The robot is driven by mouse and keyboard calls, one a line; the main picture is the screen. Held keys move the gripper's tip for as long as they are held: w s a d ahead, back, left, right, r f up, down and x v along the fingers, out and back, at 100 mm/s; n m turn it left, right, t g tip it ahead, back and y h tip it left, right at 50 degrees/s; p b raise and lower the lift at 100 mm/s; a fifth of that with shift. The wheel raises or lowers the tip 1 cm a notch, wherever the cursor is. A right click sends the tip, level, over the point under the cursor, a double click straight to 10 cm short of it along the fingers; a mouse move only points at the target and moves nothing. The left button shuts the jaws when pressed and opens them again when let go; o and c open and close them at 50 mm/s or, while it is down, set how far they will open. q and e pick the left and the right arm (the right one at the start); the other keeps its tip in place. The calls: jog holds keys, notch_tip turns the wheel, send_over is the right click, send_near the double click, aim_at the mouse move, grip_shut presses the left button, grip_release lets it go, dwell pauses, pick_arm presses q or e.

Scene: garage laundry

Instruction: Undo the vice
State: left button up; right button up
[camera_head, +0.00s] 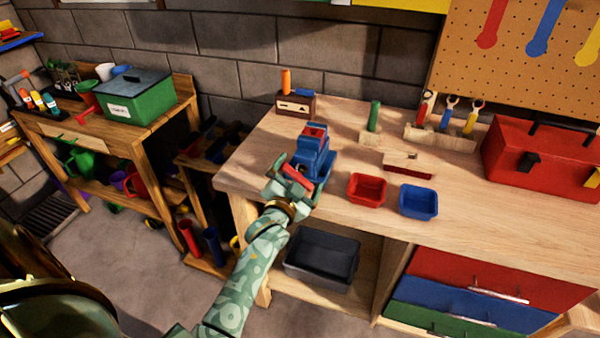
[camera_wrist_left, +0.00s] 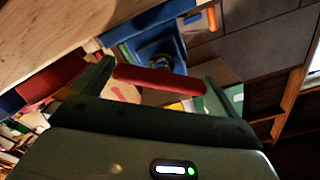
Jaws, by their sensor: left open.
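The blue vice (camera_head: 318,158) stands at the left front corner of the wooden workbench, with a red patch on its top. Its red handle bar (camera_head: 298,177) faces the front. My left gripper (camera_head: 290,186) is at the front of the vice, close to the handle. In the left wrist view the handle (camera_wrist_left: 155,80) lies across the space between the two green fingers of my gripper (camera_wrist_left: 158,88), which are apart. I cannot tell whether the fingers touch it. The blue vice body (camera_wrist_left: 150,40) shows behind it. My right gripper is not in view.
The workbench (camera_head: 258,150) also holds a red bin (camera_head: 367,188), a blue bin (camera_head: 418,201), a tool rack (camera_head: 440,138) and a red toolbox (camera_head: 535,160). A grey tub (camera_head: 322,258) sits on the shelf below.

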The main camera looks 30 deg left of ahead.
pick_arm(q)
jog(key=c, duration=0.7)
